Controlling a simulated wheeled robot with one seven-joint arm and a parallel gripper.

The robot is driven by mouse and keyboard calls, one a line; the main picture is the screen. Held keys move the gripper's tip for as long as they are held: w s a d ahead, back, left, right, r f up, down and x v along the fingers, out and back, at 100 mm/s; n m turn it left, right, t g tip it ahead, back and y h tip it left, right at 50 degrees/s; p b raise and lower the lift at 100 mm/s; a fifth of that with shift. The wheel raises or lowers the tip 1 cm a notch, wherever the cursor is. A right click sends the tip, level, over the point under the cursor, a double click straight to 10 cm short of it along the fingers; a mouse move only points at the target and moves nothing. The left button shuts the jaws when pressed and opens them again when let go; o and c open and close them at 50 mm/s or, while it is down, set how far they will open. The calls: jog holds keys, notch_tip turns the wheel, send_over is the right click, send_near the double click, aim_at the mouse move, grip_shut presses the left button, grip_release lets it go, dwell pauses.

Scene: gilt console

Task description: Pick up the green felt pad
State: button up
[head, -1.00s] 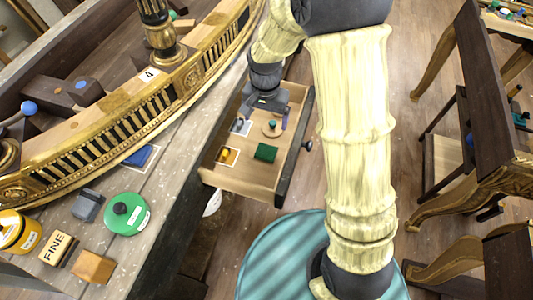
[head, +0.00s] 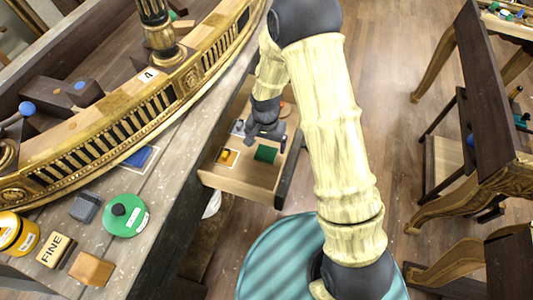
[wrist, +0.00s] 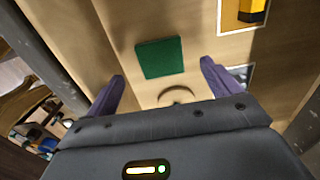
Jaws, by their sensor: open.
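The green felt pad (head: 265,153) is a small dark green square lying flat in the open drawer (head: 241,182). In the wrist view the pad (wrist: 160,58) lies ahead of the fingertips, roughly between their lines and a little left of centre. My gripper (wrist: 161,77) is open, with two purple fingers spread apart and nothing between them. In the head view my gripper (head: 266,137) hangs over the drawer just behind the pad. The pad is apart from the fingers as far as I can tell.
Drawer walls stand close on both sides. The bench (head: 150,205) borders the drawer's left.

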aim_at(266, 152)
jog(key=shift+f, duration=0.1)
jog(key=f, duration=0.5)
jog(key=shift+w, duration=0.25)
jog(key=shift+c, duration=0.4)
jog(key=c, duration=1)
